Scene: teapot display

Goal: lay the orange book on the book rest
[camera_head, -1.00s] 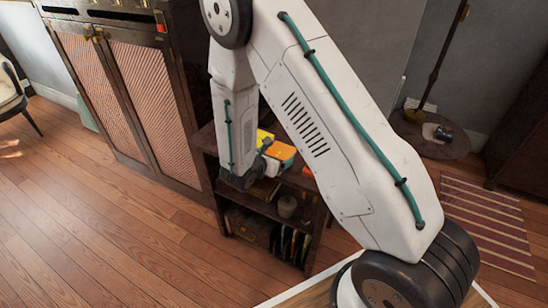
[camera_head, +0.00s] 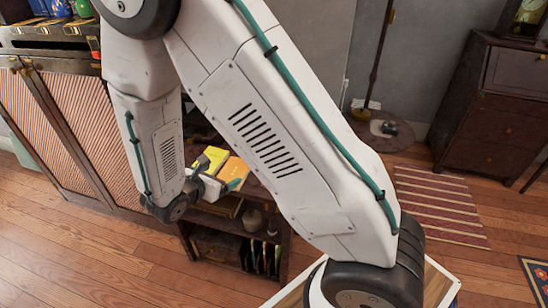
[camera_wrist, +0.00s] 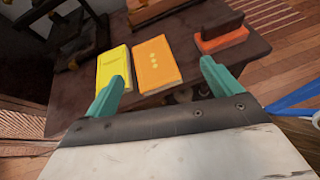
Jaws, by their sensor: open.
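An orange book (camera_wrist: 158,75) with light dots on its cover lies flat on a dark wooden shelf top, beside a yellow book (camera_wrist: 90,75). The orange book (camera_head: 233,172) and yellow book (camera_head: 212,157) also show in the head view, partly behind my arm. My gripper (camera_wrist: 162,82) is open and empty, its green fingers spread wide on the near side of the books. In the head view my gripper (camera_head: 214,186) is just in front of the books. I cannot tell for sure which wooden piece is the book rest; a dark wooden frame (camera_wrist: 72,38) stands at the left.
A block with an orange base and brown top (camera_wrist: 222,40) sits at the shelf's right. The dark shelf (camera_head: 190,212) holds jars and upright books below. A cabinet (camera_head: 85,125) stands left of it. A striped rug (camera_head: 440,205) lies on the floor at right.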

